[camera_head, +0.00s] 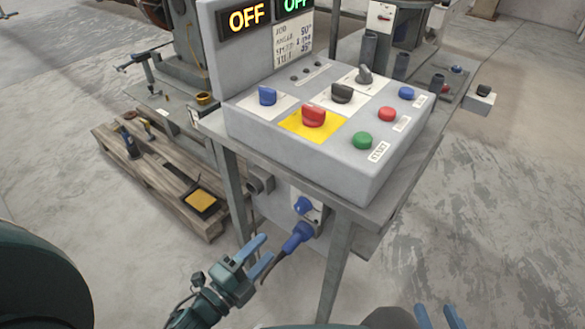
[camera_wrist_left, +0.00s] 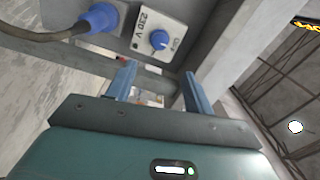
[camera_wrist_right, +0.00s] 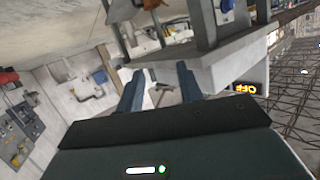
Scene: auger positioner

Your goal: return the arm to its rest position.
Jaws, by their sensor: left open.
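My left gripper (camera_head: 264,254) is in front of the control stand's legs, low in the head view. Its two blue fingers are apart, with nothing between them. In the left wrist view its fingers (camera_wrist_left: 159,85) point towards the stand's frame, below the 230 V switch box (camera_wrist_left: 165,22). My right gripper (camera_head: 438,314) shows only its blue fingertips at the bottom edge of the head view. In the right wrist view its fingers (camera_wrist_right: 158,82) are apart and empty. Most of both arms is hidden.
The grey control console (camera_head: 300,135) stands on a metal stand. A blue plug (camera_head: 298,237) with a dark cable is at the socket under a blue knob (camera_head: 303,205), close to my left gripper. A wooden pallet (camera_head: 160,190) lies left. The floor at right (camera_head: 500,220) is clear.

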